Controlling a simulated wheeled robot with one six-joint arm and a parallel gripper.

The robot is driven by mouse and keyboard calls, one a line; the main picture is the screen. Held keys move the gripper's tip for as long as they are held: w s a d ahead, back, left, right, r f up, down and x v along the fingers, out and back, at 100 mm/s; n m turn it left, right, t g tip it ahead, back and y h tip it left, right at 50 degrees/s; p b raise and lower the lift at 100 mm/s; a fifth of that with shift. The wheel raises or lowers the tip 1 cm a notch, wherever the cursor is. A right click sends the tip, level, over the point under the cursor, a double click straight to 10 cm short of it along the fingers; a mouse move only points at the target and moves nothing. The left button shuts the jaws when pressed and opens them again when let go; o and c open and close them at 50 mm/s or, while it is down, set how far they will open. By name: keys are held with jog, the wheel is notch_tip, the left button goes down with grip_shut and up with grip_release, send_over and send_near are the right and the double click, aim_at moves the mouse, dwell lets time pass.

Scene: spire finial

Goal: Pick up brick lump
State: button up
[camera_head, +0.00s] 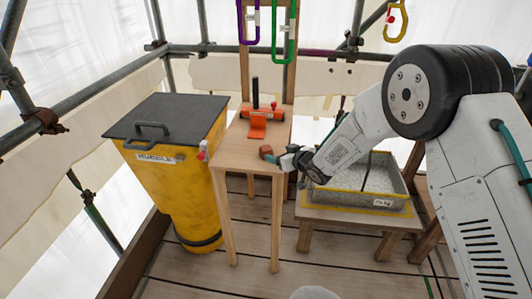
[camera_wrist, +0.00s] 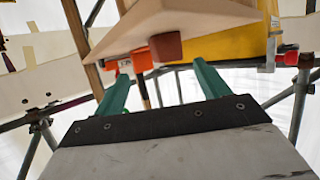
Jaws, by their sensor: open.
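The brick lump (camera_head: 266,150) is a small reddish-brown block at the front right part of the narrow wooden stand's top (camera_head: 244,155). In the wrist view the brick lump (camera_wrist: 165,46) shows at the edge of the pale wooden top, ahead of the gap between the two green fingers. My gripper (camera_head: 279,158) comes in from the right, close beside the lump. In the wrist view my gripper (camera_wrist: 160,70) is open and nothing is between its fingers. Whether a finger touches the lump I cannot tell.
An orange tool with a dark upright handle (camera_head: 257,115) lies farther back on the stand. A yellow rubble bin (camera_head: 175,185) with a closed dark lid stands left. A yellow-edged tray (camera_head: 362,202) of grey material sits on a low table, right, below my arm. Carabiners (camera_head: 284,35) hang above.

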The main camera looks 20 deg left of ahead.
aim_at(270, 152)
jog(key=x, duration=0.8)
jog(key=shift+s+a+f, duration=0.2)
jog(key=shift+s+a, duration=0.1)
jog(key=shift+a, duration=0.1)
jog(key=c, duration=1.3)
